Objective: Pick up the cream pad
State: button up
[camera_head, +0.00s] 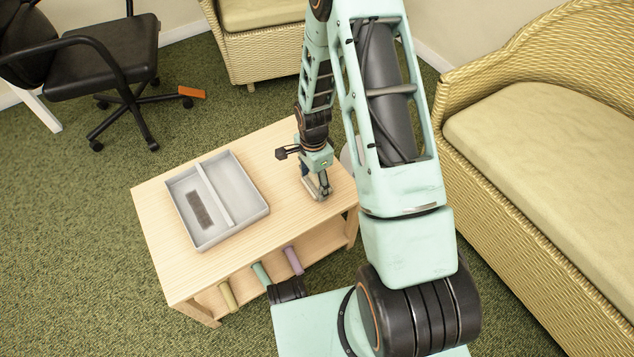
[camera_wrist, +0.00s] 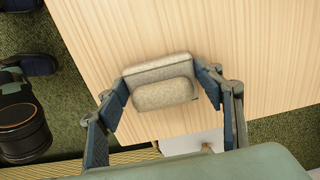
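The cream pad (camera_wrist: 165,92) is a pale speckled block with a rounded front part and a flatter part behind it. In the wrist view it lies between the two fingers of my gripper (camera_wrist: 161,86), over the wooden table top. A finger stands close against each end of it, and I see no clear gap. Whether the fingers press on it cannot be told. In the head view my gripper (camera_head: 318,188) points down at the right part of the table (camera_head: 283,151), low over the top. The pad is mostly hidden there by the fingers.
A grey two-compartment tray (camera_head: 239,182) stands on the table's left part, with a dark brown strip (camera_head: 200,210) in its left compartment. Several coloured rolls, one purple (camera_head: 293,260), lie on the lower shelf. A wicker sofa (camera_head: 560,130) stands right and an office chair (camera_head: 100,65) back left.

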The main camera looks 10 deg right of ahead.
aim_at(314, 178)
jog(key=c, duration=0.7)
jog(key=shift+o, duration=0.2)
jog(key=shift+r+p, duration=0.3)
jog(key=shift+r, duration=0.2)
notch_tip(314, 178, up, 3)
jog(key=shift+f+p, duration=0.2)
jog(key=shift+p, duration=0.5)
jog(key=s+d+r+p, duration=0.4)
jog(key=s+r, duration=0.5)
jog(key=s, duration=0.4)
jog(key=shift+d+r, duration=0.2)
jog(key=shift+d, duration=0.15)
jog(key=shift+s, duration=0.1)
